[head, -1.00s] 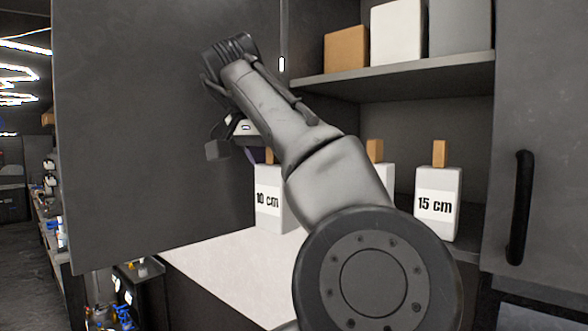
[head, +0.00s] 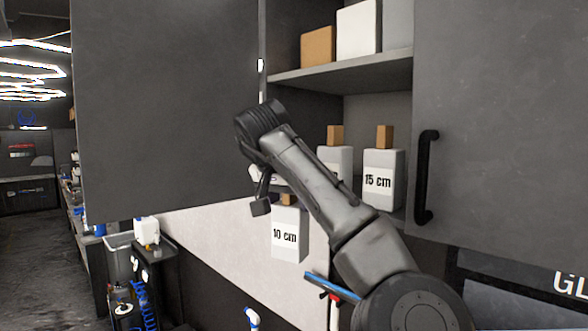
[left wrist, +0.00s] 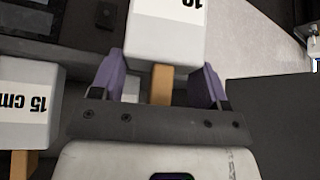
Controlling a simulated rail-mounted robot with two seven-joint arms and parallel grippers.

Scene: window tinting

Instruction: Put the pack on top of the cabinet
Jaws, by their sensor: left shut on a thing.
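The white pack labelled 10 cm (head: 287,240) has a tan grip block on top and hangs upright below my left gripper (head: 275,192), in front of the open cabinet's lower shelf. In the left wrist view, the purple fingers of my left gripper (left wrist: 160,82) are either side of this pack's tan block (left wrist: 161,85), with the white body of the pack (left wrist: 165,38) beyond them. The cabinet (head: 345,76) is dark grey, with its left door (head: 165,110) swung open. Its top is out of view. My right gripper is not in view.
The 15 cm pack (head: 382,182) and another white pack (head: 336,160) stand on the lower shelf. Brown (head: 318,47) and white (head: 357,30) boxes fill the upper shelf. The right door (head: 500,120) is shut. A blue-handled item (head: 333,287) is below.

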